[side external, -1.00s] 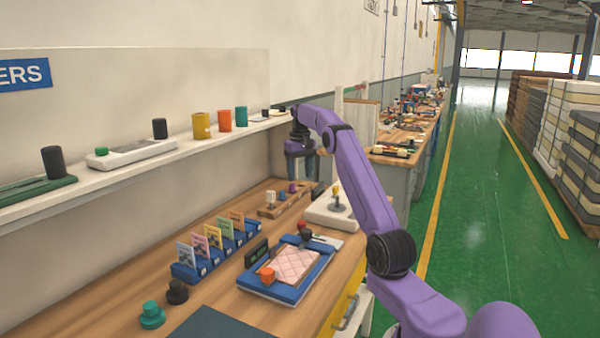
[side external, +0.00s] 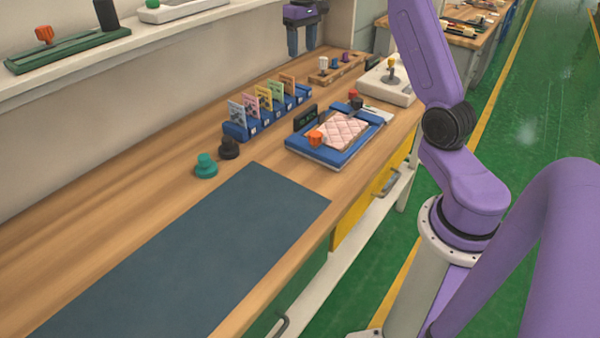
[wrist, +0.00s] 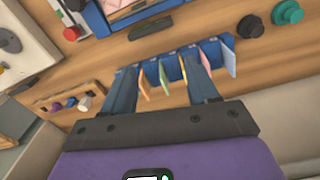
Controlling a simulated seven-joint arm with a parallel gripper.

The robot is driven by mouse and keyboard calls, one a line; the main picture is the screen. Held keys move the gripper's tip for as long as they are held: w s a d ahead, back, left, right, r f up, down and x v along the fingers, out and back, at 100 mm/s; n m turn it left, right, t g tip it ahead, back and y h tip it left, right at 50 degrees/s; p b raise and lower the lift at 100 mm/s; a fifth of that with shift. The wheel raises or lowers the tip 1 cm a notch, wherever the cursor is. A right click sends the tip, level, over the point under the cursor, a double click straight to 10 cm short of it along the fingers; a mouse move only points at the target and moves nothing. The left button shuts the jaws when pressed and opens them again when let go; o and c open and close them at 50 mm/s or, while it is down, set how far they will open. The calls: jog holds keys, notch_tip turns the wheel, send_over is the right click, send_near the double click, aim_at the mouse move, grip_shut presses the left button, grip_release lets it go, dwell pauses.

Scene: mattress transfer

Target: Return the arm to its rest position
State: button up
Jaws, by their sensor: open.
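My gripper (side external: 302,46) hangs fingers-down above the back of the bench, left of the peg block. Its fingers stand apart with nothing held between them; both also show in the wrist view (wrist: 162,75). A small pink quilted mattress (side external: 342,131) lies flat on a blue tray (side external: 318,157), well apart from my gripper. An orange knob (side external: 315,137) is at the near left of the mattress. In the wrist view, a part of the mattress (wrist: 122,8) shows at the top edge.
A blue rack of coloured cards (side external: 268,120) stands behind the tray, and lies beyond my fingers in the wrist view. A peg block (side external: 337,70), a white joystick box (side external: 385,82) and teal and black knobs (side external: 206,166) are on the bench. A dark mat (side external: 190,260) is bare. A shelf (side external: 165,33) runs along the wall.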

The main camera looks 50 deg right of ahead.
jog(key=s+a+n, duration=0.3)
jog(key=s+a, duration=0.3)
jog(key=a, duration=0.6)
jog(key=s+a+n, duration=0.4)
jog(key=s+a, duration=0.2)
jog(key=a, duration=0.6)
jog(key=s+a+f+n, duration=0.1)
jog(key=s+f+n, duration=0.2)
jog(key=s, duration=0.9)
jog(key=s+a+f+n, duration=0.2)
jog(key=s+f+n, duration=0.1)
jog(key=s, duration=1)
jog(key=shift+a+f+n, duration=0.2)
jog(key=shift+a+n, duration=0.05)
jog(key=shift+n, duration=0.55)
jog(key=shift+o, duration=0.2)
